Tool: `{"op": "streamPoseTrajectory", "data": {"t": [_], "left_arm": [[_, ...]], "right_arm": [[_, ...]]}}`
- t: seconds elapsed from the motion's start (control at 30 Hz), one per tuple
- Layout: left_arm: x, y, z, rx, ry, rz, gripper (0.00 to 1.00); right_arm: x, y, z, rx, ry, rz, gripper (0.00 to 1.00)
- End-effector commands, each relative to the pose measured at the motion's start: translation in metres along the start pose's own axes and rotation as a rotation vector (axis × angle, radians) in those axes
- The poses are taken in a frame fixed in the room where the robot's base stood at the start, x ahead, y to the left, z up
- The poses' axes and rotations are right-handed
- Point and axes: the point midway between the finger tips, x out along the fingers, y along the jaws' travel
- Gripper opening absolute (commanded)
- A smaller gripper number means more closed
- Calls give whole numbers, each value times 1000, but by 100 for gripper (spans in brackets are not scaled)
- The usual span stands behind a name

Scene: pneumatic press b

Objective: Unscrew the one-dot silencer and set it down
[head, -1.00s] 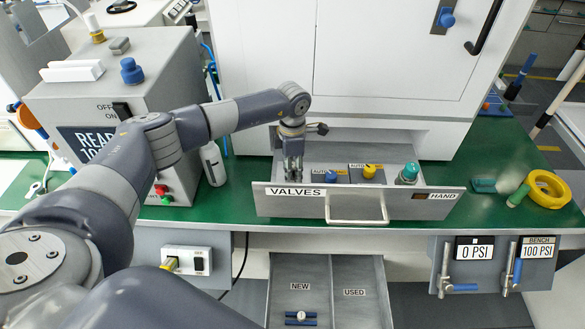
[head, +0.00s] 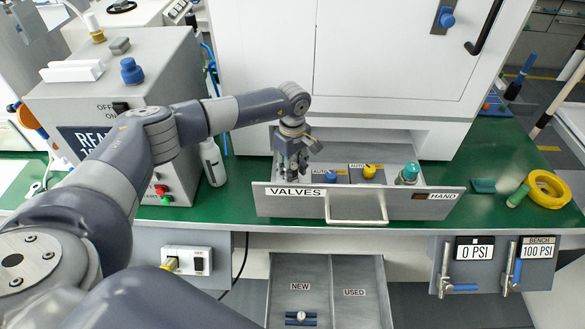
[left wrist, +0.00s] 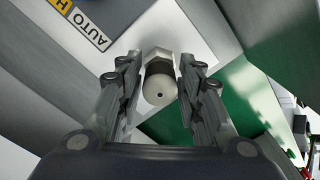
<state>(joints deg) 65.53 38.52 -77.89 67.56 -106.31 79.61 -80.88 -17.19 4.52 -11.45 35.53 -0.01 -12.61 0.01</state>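The silencer (left wrist: 160,86), a pale rounded cap with one dark dot, a dark ring and a metallic hex part, sits between the two fingers of my left gripper (left wrist: 160,75) in the left wrist view. Its dotted end faces the camera. My right gripper is not in view.
The drawer also holds a blue knob (head: 330,176), a yellow knob (head: 369,171) and a teal button (head: 409,172). A lower tray (head: 343,300) has NEW and USED sides, with a small blue-and-white part in NEW. A white bottle (head: 212,162) stands left of the drawer.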

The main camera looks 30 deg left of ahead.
Motion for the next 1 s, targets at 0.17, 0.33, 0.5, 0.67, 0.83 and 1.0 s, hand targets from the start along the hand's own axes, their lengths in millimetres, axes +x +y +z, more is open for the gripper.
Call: {"op": "streamPoseTrajectory", "data": {"t": [0.17,0.33,0.5,0.67,0.83,1.0], "left_arm": [[0,0,0,-2,0,0,10],[0,0,0,-38,0,0,10],[0,0,0,-244,-1,-1,10],[0,0,0,-460,0,-1,10],[0,0,0,-688,0,-1,10],[0,0,0,-911,0,-1,10]], "right_arm": [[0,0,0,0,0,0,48],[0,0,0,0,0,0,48],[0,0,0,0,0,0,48],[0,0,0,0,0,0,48],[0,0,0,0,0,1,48],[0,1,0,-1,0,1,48]]}}
